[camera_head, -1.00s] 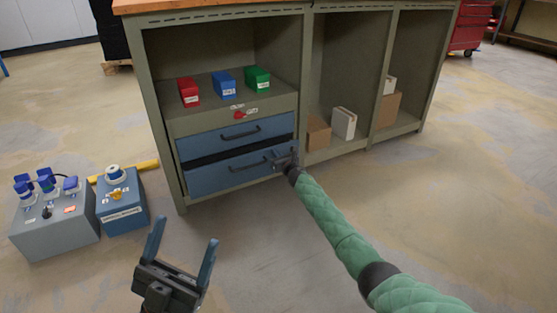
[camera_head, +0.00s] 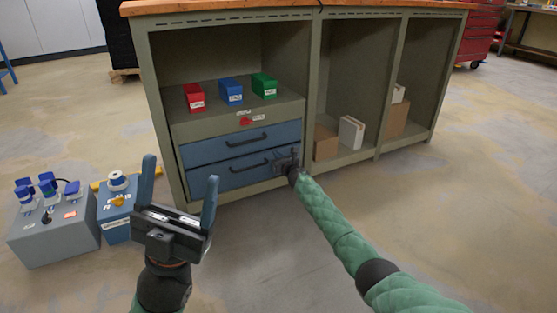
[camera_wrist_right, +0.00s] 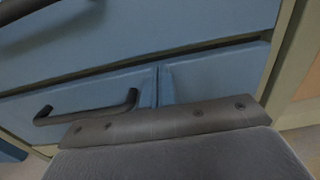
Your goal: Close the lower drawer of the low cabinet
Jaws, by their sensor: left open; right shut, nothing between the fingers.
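The low cabinet (camera_head: 160,110) stands ahead of me with two blue drawers at its lower left. The lower drawer (camera_head: 225,179) looks flush, or almost flush, under the upper drawer (camera_head: 208,151); only a thin seam shows between them. My right gripper (camera_head: 287,158) is shut and empty at the right end of the lower drawer's front. In the right wrist view its fingertips (camera_wrist_right: 160,75) meet or nearly meet the drawer front, right of the black lower handle (camera_wrist_right: 90,113). My left gripper (camera_head: 181,177) is open and empty, in front of the cabinet's left side.
Red (camera_head: 194,98), blue (camera_head: 231,92) and green (camera_head: 264,86) bins stand on the shelf above the drawers. A grey socket box (camera_head: 52,240) and a blue box (camera_head: 115,215) sit on the floor at left. The floor right of my right arm is clear.

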